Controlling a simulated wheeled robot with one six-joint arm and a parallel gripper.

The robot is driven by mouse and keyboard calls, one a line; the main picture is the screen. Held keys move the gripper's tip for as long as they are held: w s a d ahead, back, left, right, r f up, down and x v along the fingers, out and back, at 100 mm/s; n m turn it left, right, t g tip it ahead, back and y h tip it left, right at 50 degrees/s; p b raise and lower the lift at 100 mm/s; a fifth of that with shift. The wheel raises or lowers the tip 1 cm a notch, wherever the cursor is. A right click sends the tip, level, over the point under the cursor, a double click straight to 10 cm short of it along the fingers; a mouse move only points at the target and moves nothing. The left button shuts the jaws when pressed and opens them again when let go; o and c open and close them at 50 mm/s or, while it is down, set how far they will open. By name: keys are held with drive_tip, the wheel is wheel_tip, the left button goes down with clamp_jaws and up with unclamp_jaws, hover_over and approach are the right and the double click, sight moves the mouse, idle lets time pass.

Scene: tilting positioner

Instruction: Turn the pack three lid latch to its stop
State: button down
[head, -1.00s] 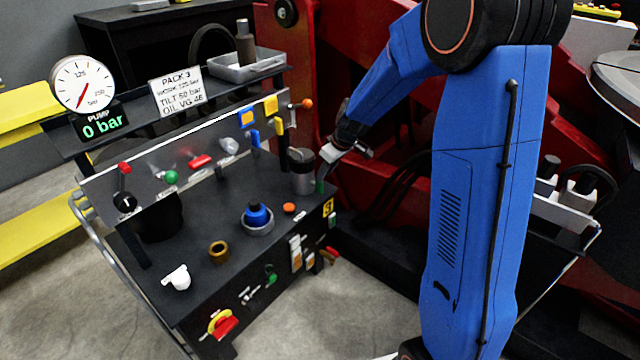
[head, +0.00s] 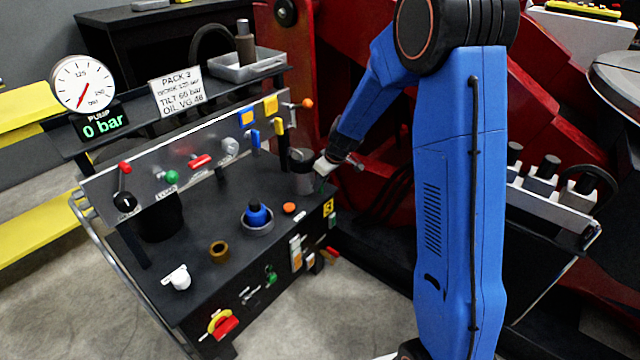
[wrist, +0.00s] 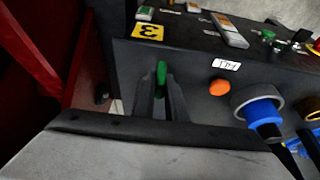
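The dark pack (head: 215,285) carries a yellow label with a 3 (head: 328,207); the label also shows in the wrist view (wrist: 148,31). In the wrist view a small upright green lever (wrist: 161,72), which looks like the lid latch, stands at the pack's edge. My gripper (wrist: 159,88) has its two dark fingers on either side of the lever, with a narrow gap showing. I cannot tell whether either finger touches it.
An orange knob (head: 289,207) and a blue cap in a grey ring (head: 257,215) sit on the pack top near the gripper. A panel with coloured levers (head: 200,160) rises behind. Red machine frame (head: 290,100) stands close behind the arm. The pump gauge (head: 82,84) reads 0 bar.

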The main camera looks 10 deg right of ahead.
drive_tip(key=shift+d, duration=0.1)
idle(0.3)
drive_tip(key=y, duration=0.1)
drive_tip(key=g, duration=0.1)
drive_tip(key=g+y, duration=0.1)
drive_tip(key=shift+w+d+f+m+y, duration=0.1)
drive_tip(key=shift+w+d+m+y, duration=0.2)
drive_tip(key=shift+m, duration=0.1)
drive_tip(key=g+y, duration=0.2)
drive_tip(key=y, duration=0.1)
drive_tip(key=m+y, duration=0.1)
drive_tip(key=shift+w+d+f+g, duration=0.15)
drive_tip(key=shift+d+f+g, duration=0.1)
drive_tip(key=shift+g, duration=0.15)
drive_tip(key=g+y, duration=0.1)
drive_tip(key=y, duration=0.1)
drive_tip(key=m+y, duration=0.1)
drive_tip(key=y, duration=0.1)
drive_tip(key=shift+d+f+g, duration=0.1)
drive_tip(key=shift+f+g, duration=0.2)
drive_tip(key=shift+g, duration=0.1)
drive_tip(key=shift+f+m+g+y, duration=0.15)
drive_tip(key=shift+m+g+y, duration=0.2)
drive_tip(key=shift+y, duration=0.65)
drive_tip(key=shift+f+m+g+y, duration=0.2)
drive_tip(key=shift+m+y, duration=0.25)
drive_tip(key=shift+y, duration=0.55)
drive_tip(key=shift+g, duration=0.25)
drive_tip(key=c, duration=1.8)
unclamp_jaws()
